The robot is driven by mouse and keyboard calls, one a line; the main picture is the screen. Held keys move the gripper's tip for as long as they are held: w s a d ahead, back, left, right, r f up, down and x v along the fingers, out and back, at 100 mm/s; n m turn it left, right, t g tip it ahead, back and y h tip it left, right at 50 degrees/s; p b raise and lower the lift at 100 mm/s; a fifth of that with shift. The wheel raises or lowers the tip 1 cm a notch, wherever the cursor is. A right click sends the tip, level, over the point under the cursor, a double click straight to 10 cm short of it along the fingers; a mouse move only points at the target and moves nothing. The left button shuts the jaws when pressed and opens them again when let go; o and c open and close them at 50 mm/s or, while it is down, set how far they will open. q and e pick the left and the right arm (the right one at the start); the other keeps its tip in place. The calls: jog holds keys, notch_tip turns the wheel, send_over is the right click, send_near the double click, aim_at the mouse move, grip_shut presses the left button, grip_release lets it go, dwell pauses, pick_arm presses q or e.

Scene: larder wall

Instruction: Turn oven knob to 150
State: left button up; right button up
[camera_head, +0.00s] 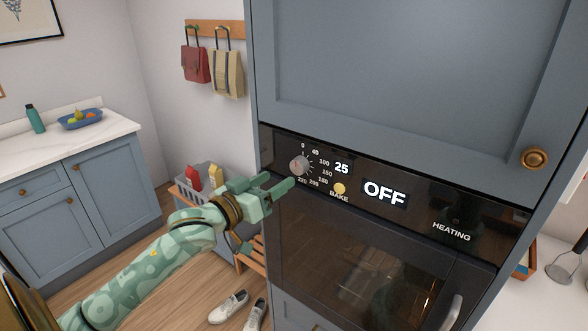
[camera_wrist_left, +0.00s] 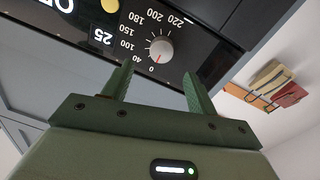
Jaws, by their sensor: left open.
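The oven knob (camera_head: 299,165) is a small round silver dial on the black oven panel, ringed by numbers from 0 to 220. It also shows in the left wrist view (camera_wrist_left: 161,47), where its red pointer mark is turned toward the 0. My left gripper (camera_head: 279,181) is open and empty, just below and in front of the knob. In the left wrist view its two green fingers (camera_wrist_left: 157,70) stand apart, with the knob beyond their tips and not between them. The temperature display (camera_head: 342,168) reads 25, and the larger display (camera_head: 385,193) reads OFF. My right gripper is not in view.
A yellow BAKE button (camera_head: 339,188) sits right of the knob. The oven door handle (camera_head: 451,313) is at lower right. A grey crate (camera_head: 207,177) with red and pale bottles stands behind my left arm. Shoes (camera_head: 229,307) lie on the floor.

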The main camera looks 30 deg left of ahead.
aim_at(295, 167)
pick_arm(q)
jog(key=w, duration=0.7)
jog(key=shift+d, duration=0.4)
jog(key=c, duration=1)
